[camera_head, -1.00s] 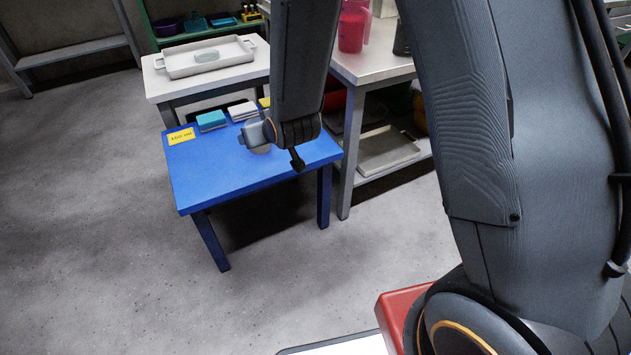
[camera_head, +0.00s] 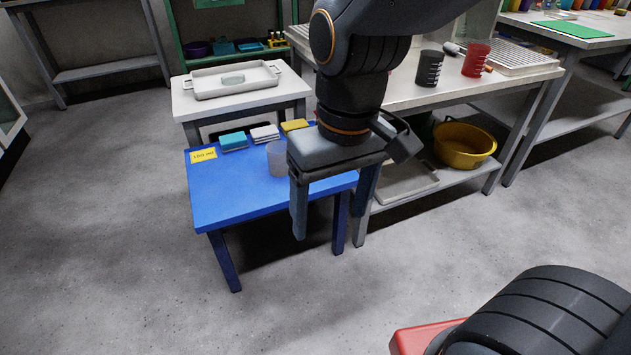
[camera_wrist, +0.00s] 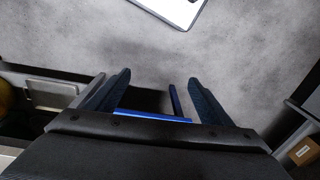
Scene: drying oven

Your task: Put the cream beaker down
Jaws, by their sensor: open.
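A pale, greyish-looking beaker (camera_head: 277,158), which I take to be the cream beaker, stands upright on the blue table (camera_head: 232,199). My gripper's body hides its right side in the head view. My gripper (camera_head: 332,212) is open and empty, its fingers pointing down in front of the table's right part, apart from the beaker. In the wrist view, the two fingers of my gripper (camera_wrist: 159,92) are spread with only floor and a blue table edge (camera_wrist: 152,116) between them. The beaker does not show in the wrist view.
A yellow label (camera_head: 204,155) and teal (camera_head: 234,141), white (camera_head: 265,133) and yellow (camera_head: 295,126) items lie along the blue table's back. A white table with a tray (camera_head: 235,93) stands behind. A bench at right holds a dark beaker (camera_head: 429,69) and a red beaker (camera_head: 476,60).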

